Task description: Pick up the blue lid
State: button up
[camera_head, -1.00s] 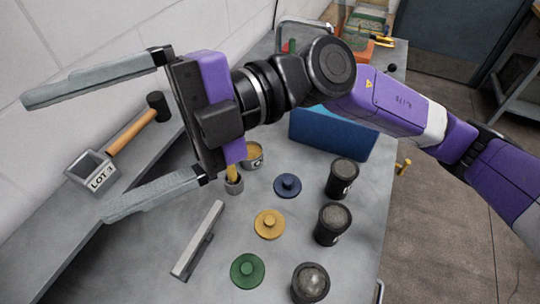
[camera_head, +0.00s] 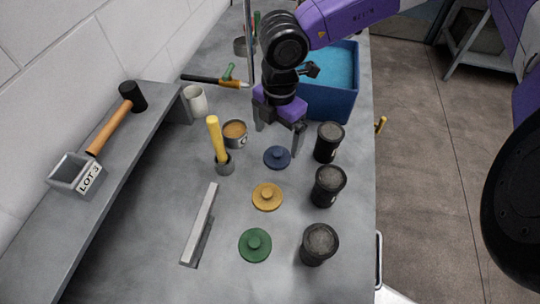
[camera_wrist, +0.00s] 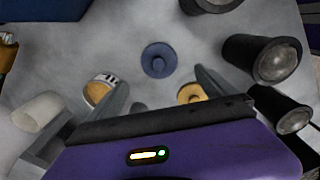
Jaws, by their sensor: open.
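The blue lid (camera_head: 277,157) is a flat round disc with a small knob, lying on the grey table. It also shows in the wrist view (camera_wrist: 159,60), ahead of and between my fingers. My gripper (camera_head: 279,138) is open and empty, pointing down just behind the blue lid and above the table in the head view. A yellow lid (camera_head: 267,196) and a green lid (camera_head: 255,245) lie in a row in front of the blue one. In the wrist view my right finger partly covers the yellow lid (camera_wrist: 190,93).
Several black canisters (camera_head: 328,186) stand right of the lids. A small tin (camera_head: 235,133), a yellow-handled tool in a cup (camera_head: 217,143) and a grey bar (camera_head: 200,224) are on the left. A blue bin (camera_head: 335,100) stands behind. A mallet (camera_head: 113,122) lies on the raised ledge.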

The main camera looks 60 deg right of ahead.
aim_at(277, 152)
jog(key=shift+s+m, duration=0.1)
jog(key=shift+m, duration=0.3)
jog(key=shift+f, duration=0.15)
notch_tip(277, 152, down, 2)
jog(key=shift+f+p, duration=0.15)
jog(key=shift+p, duration=0.15)
jog(key=shift+d+f+p, duration=0.15)
jog(key=shift+f+p, duration=0.3)
jog(key=shift+f, duration=0.9)
jog(key=shift+d+f+p, duration=0.15)
jog(key=shift+f+p, duration=0.25)
jog(key=shift+f, duration=0.9)
jog(key=c, duration=1.4)
jog(key=shift+r, duration=0.15)
